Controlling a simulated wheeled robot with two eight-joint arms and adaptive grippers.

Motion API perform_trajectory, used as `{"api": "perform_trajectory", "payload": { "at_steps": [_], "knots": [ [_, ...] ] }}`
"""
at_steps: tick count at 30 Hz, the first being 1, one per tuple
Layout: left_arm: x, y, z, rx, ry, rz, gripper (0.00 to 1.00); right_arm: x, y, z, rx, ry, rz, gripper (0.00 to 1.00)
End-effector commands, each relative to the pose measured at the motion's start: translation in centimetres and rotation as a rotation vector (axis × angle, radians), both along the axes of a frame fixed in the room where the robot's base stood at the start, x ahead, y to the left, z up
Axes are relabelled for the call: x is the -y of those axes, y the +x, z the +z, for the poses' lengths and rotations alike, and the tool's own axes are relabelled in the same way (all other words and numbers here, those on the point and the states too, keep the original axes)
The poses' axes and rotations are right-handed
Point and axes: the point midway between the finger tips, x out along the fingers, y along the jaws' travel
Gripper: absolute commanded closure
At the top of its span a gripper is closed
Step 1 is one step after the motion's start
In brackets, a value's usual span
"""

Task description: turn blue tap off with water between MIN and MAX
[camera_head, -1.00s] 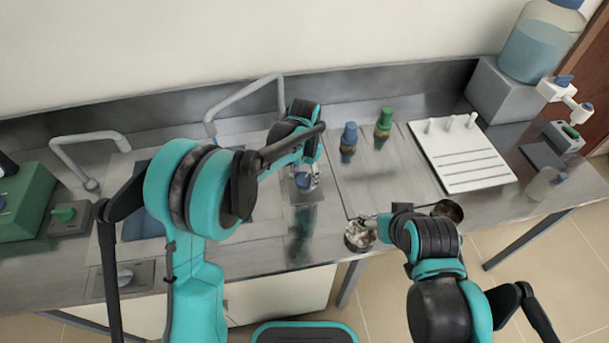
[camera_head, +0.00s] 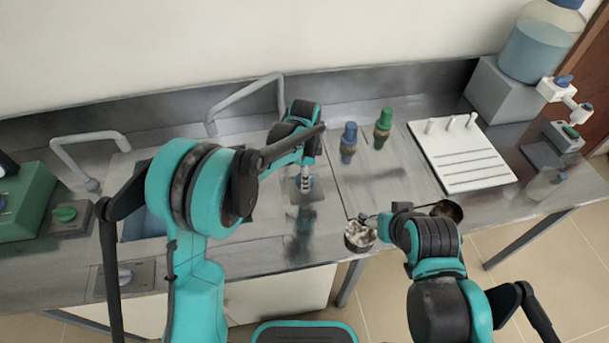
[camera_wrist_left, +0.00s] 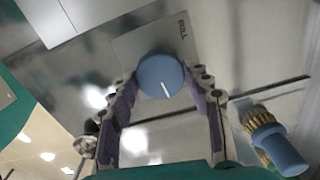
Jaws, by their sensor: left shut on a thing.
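The blue tap (camera_wrist_left: 160,76) is a round blue knob with a white line, on a grey plate with a small label. In the left wrist view it sits between the fingers of my left gripper (camera_wrist_left: 165,95). In the head view my left gripper (camera_head: 304,180) reaches down onto the blue tap and is shut on it, covering most of it. My right gripper (camera_head: 371,221) is beside a small metal cup (camera_head: 359,238); its fingers are too small to read. I cannot make out any MIN or MAX mark or the water level there.
A blue-topped brush (camera_head: 348,140) and a green-topped one (camera_head: 383,127) stand right of my left gripper. A white pegged board (camera_head: 463,155) lies farther right. A grey curved faucet (camera_head: 240,100) rises behind. A tank of bluish liquid (camera_head: 537,48) stands at back right.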

Motion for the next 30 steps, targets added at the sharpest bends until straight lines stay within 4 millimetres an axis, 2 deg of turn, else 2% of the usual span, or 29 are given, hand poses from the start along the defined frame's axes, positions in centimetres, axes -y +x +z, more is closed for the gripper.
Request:
{"api": "perform_trajectory", "payload": {
  "at_steps": [9,22,23,24,25,30],
  "knots": [
    [0.00,-0.05,-0.07,-0.001,0.000,-0.080,0.80,0.00,0.00,0.00,0.000,0.000,0.000,0.30],
    [0.01,-0.06,-0.07,-0.002,0.000,-0.088,0.80,0.00,0.00,0.00,0.000,0.000,0.000,0.30],
    [0.01,-0.06,-0.07,-0.002,0.000,-0.088,0.46,0.00,0.00,0.00,0.000,0.000,0.000,0.30],
    [0.01,-0.06,-0.07,-0.002,0.000,-0.088,0.36,0.00,0.00,0.00,0.000,0.000,0.000,0.30],
    [0.01,-0.06,-0.06,-0.001,0.000,-0.088,0.30,0.00,0.00,0.00,0.000,0.000,0.000,0.30],
    [0.01,-0.03,-0.04,-0.001,0.000,-0.087,0.30,0.00,0.00,0.00,0.000,0.000,0.000,0.30]
  ]
}}
